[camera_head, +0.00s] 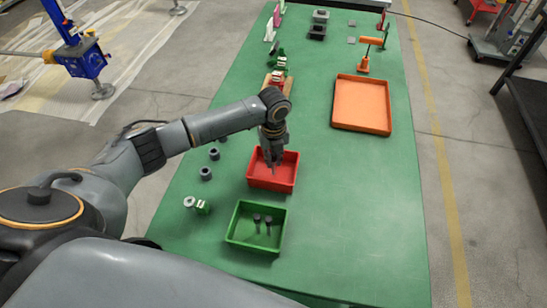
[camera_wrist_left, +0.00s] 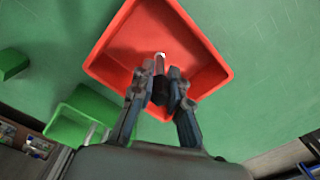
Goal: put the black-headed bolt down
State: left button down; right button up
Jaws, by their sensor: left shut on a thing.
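My left gripper (camera_head: 272,163) is over the red tray (camera_head: 283,184) on the green table. In the left wrist view the left gripper (camera_wrist_left: 163,82) is shut on the black-headed bolt (camera_wrist_left: 160,65), holding it by its dark head. The bolt's light shank points away from the fingers over the inside of the red tray (camera_wrist_left: 203,38). I cannot tell whether the bolt touches the tray floor. In the head view the bolt is too small to make out. My right gripper is not in view.
A green tray (camera_head: 235,238) in front of the red one holds two black-headed bolts (camera_head: 262,219). An orange tray (camera_head: 362,126) stands at the back right. Several dark grey cylinders (camera_head: 206,173) stand to the left.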

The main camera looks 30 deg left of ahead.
pick_arm(q)
jog(key=c, duration=1.3)
grip_release()
jog(key=shift+f, duration=0.1)
notch_tip(320, 180, up, 11)
jog(key=shift+r+b, duration=0.15)
jog(key=shift+b, duration=1.05)
jog(key=shift+r, duration=0.55)
jog(key=shift+f, duration=0.1)
